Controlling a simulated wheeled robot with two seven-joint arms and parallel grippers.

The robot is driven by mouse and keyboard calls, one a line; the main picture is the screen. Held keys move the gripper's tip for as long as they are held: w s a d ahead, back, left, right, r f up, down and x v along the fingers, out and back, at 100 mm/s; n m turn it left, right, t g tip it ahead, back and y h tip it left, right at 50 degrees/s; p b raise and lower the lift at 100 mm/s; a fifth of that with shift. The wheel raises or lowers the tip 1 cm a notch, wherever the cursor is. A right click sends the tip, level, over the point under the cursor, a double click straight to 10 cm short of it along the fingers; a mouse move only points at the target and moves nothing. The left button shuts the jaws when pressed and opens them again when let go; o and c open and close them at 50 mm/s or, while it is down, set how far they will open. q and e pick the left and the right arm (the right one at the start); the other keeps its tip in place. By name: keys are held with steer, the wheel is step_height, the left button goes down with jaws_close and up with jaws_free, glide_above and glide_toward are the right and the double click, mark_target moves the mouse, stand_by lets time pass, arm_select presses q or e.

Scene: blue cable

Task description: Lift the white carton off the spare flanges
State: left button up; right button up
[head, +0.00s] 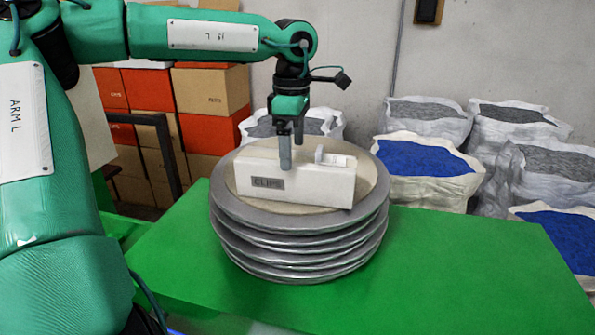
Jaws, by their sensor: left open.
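The white carton (315,188), with a dark label reading CLIPS on its near side, lies on top of the stacked spare flanges (300,252). The flanges are grey metal discs, and the top one has a beige face. The stack stands on a green table. My left gripper (291,160) points down at the carton from above. It is open, and one finger overlaps the carton's near side in the picture. The other finger is partly hidden behind it, and I cannot tell whether either touches the carton. My right gripper is not in view.
The green table (470,265) is clear to the right of the stack. Behind it stand white sacks (425,170) with blue or grey contents. Orange and brown boxes (210,90) are piled at the back left, near a dark metal frame.

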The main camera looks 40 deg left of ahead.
mark_target(296, 157)
arm_select(q)
steer(key=shift+d+f, duration=0.1)
steer(key=shift+f, duration=0.05)
steer(key=shift+s+d+f+p, duration=0.15)
steer(key=shift+f+p, duration=0.1)
steer(key=shift+p, duration=0.3)
steer(key=f, duration=0.1)
steer(key=f+p, duration=0.2)
steer(key=f, duration=0.1)
steer(key=shift+d, duration=0.3)
steer(key=shift+f, duration=0.25)
steer(key=shift+c, duration=1.1)
steer(key=c, duration=1.4)
steer(key=shift+r, duration=0.1)
steer(key=shift+c, duration=0.7)
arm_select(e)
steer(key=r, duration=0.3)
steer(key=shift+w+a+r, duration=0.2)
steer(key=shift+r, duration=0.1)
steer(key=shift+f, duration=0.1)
